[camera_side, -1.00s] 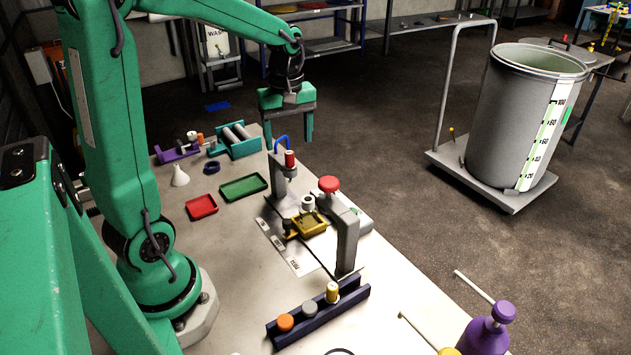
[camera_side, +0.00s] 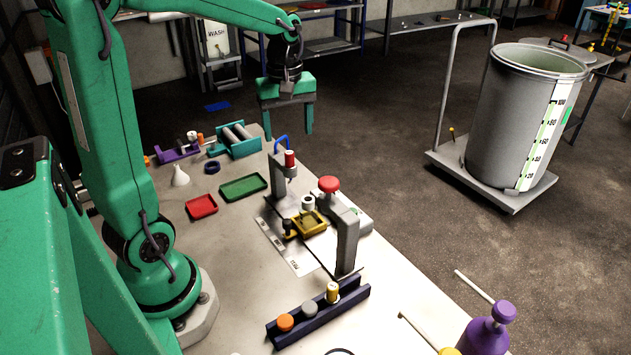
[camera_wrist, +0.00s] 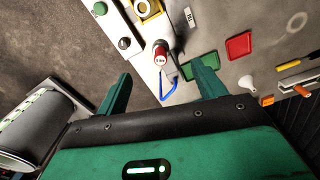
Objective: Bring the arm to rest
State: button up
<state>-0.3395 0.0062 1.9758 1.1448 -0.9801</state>
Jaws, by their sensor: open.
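My gripper (camera_side: 288,132) hangs in the air above the far end of the grey table (camera_side: 240,290), with its two green fingers pointing down. Its fingers are apart and nothing is between them in the side view. In the wrist view my gripper (camera_wrist: 160,85) also shows spread fingers, with the red-capped vial (camera_wrist: 160,54) and a blue hook (camera_wrist: 166,88) seen beyond the gap. In the side view the red-capped vial (camera_side: 290,159) sits at the grey stand (camera_side: 278,175), below and apart from my gripper.
Red (camera_side: 201,207) and green (camera_side: 243,187) trays lie left. A dark blue rack (camera_side: 318,312) is in front. A large grey drum (camera_side: 510,120) stands on a floor cart.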

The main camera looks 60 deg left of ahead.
jog(key=s+d+r+m+t, duration=0.3)
jog(key=s+d+m+t, duration=0.2)
jog(key=s+d+m, duration=0.6)
jog(key=d+m, duration=0.1)
jog(key=m, duration=0.3)
jog(key=shift+s, duration=0.15)
